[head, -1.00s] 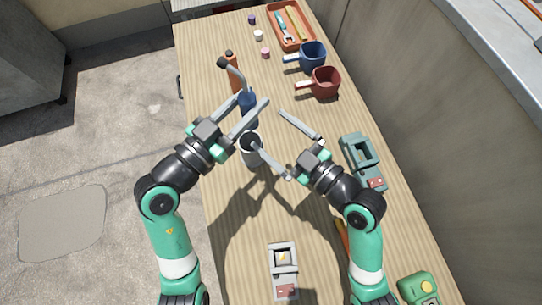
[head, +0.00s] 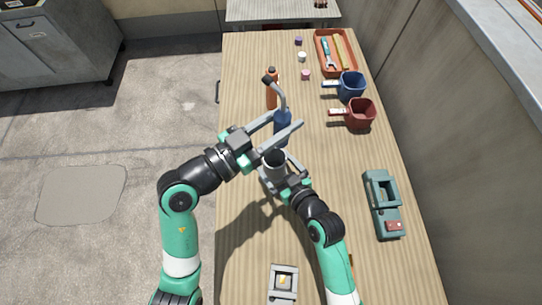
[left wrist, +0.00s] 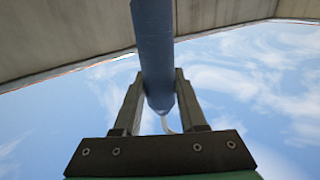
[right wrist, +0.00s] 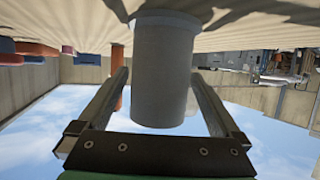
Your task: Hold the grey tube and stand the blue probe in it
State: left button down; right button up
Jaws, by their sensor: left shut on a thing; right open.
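The blue probe (head: 283,128) is gripped between the fingers of my left gripper (head: 284,124); a curved grey lead runs from its top. In the left wrist view the blue probe (left wrist: 152,40) fills the gap between the fingers. The grey tube (head: 272,172) stands upright on the bench with its dark mouth up, in front of the probe. My right gripper (head: 278,178) is open at the tube. In the right wrist view the grey tube (right wrist: 163,75) stands between the spread fingers, with gaps at both sides. The probe's lower end is hidden in the head view.
An orange bottle (head: 271,96) stands behind the probe. A red pot (head: 360,114), a blue pot (head: 351,86) and an orange tray (head: 350,68) are at the back right. A teal device (head: 375,205) lies right of my right arm, and a grey device (head: 283,291) in front.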

aim_at(270, 157)
jog(key=shift+x, duration=1.95)
jog(key=c, duration=1.3)
pick_arm(q)
jog(key=f, duration=0.2)
jog(key=a+f, duration=0.1)
jog(key=f, duration=0.2)
jog(key=shift+w, duration=0.2)
